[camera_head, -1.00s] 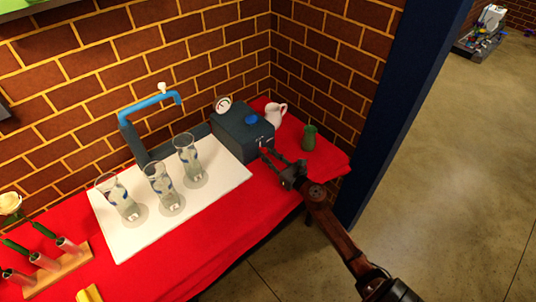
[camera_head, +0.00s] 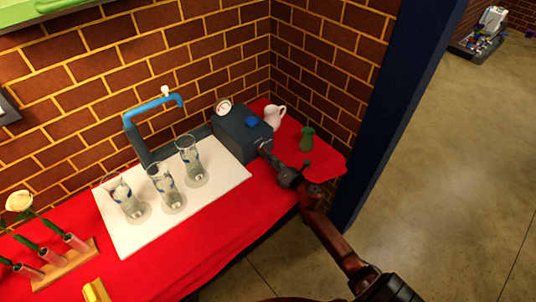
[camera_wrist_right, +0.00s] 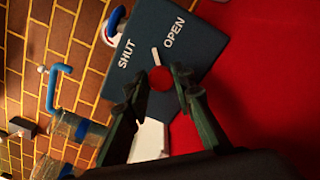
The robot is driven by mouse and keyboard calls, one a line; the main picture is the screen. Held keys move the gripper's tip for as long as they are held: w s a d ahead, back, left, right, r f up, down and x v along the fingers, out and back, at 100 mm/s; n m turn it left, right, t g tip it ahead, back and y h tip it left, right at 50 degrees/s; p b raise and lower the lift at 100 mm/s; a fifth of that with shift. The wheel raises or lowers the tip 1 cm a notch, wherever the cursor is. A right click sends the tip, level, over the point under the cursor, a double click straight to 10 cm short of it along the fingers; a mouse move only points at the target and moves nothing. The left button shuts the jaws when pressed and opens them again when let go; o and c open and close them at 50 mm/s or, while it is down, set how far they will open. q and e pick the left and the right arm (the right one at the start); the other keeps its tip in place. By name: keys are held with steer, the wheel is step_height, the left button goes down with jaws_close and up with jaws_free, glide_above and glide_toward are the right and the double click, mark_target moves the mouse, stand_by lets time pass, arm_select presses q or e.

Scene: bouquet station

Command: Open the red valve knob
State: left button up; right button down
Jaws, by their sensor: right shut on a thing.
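The red valve knob (camera_wrist_right: 160,79) is on the face of the dark blue-grey box (camera_wrist_right: 195,45), which carries the words SHUT and OPEN. Its white pointer points between the two words in the right wrist view. My right gripper (camera_wrist_right: 160,80) is shut on the knob, one finger on each side. In the head view my right gripper (camera_head: 265,149) reaches the front of the box (camera_head: 236,138) and hides the knob. My left gripper is not in view.
A blue tap (camera_head: 152,106) arches over a white board (camera_head: 218,198) with three glass vases (camera_head: 165,185) on it. A wooden rack (camera_head: 68,262) holds tubes at the left.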

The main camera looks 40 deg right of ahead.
steer(key=m+p, duration=0.2)
steer(key=m, duration=0.2)
steer(key=shift+m, duration=0.3)
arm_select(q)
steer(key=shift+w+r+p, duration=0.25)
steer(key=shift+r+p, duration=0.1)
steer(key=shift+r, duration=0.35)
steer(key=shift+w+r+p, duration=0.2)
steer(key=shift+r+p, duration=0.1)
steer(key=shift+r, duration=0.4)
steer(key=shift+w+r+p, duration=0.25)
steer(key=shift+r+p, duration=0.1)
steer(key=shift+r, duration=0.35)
arm_select(e)
steer(key=shift+d+f+m, duration=0.1)
steer(key=shift+m, duration=1.9)
steer(key=shift+f, duration=0.1)
steer(key=c, duration=1.7)
jaws_free()
steer(key=shift+o, duration=0.2)
steer(key=s, duration=0.8)
steer(key=s+d, duration=0.1)
steer(key=s, duration=0.3)
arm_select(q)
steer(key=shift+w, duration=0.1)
